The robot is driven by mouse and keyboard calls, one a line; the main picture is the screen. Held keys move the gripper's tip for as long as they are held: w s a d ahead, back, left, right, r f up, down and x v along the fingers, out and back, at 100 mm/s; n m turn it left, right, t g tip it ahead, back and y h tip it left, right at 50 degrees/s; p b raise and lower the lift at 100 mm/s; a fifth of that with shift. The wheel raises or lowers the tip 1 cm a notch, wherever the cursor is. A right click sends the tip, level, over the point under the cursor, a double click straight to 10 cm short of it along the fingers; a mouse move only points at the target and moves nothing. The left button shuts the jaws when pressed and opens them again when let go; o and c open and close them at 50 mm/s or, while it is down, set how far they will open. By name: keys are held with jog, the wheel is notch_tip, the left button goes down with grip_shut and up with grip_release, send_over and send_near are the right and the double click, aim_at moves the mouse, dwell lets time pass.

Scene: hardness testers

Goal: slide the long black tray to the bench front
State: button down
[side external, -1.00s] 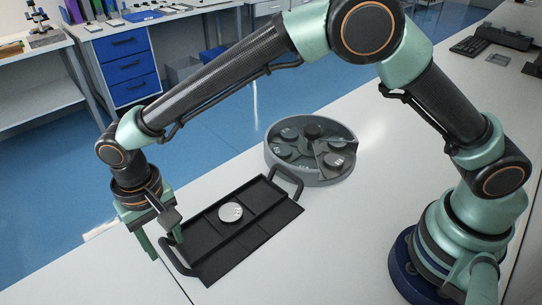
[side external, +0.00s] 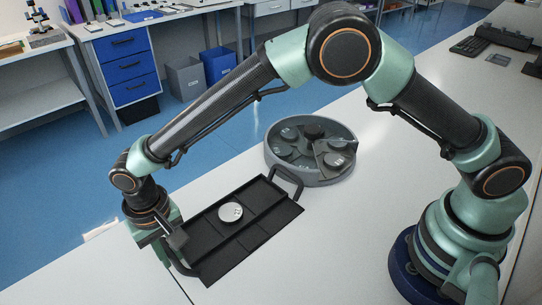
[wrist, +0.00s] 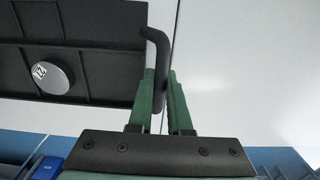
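The long black tray (side external: 240,236) lies on the pale bench, divided into compartments. A round silver disc with dark marks (side external: 230,212) rests in it. The tray has a looped handle at each end; the far handle (side external: 288,181) is free. My gripper (side external: 177,262) is down at the near-left handle, which it partly hides. In the wrist view my gripper's green fingers (wrist: 161,75) stand on either side of the dark handle (wrist: 158,42). The gap is narrow, and I cannot tell whether both fingers press on it. The tray (wrist: 108,50) and disc (wrist: 50,75) show at left.
A round grey tray (side external: 310,178) with several dark discs and a wedge-shaped piece stands just beyond the far handle. The bench (side external: 300,265) is clear to the right of the tray. A blue drawer unit (side external: 130,70) stands across the blue floor.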

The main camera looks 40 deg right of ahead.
jog(key=shift+w, duration=0.15)
jog(key=shift+w, duration=4.65)
jog(key=c, duration=0.8)
grip_release()
jog(key=shift+r, duration=0.15)
notch_tip(320, 180, up, 12)
jog(key=shift+f, duration=0.1)
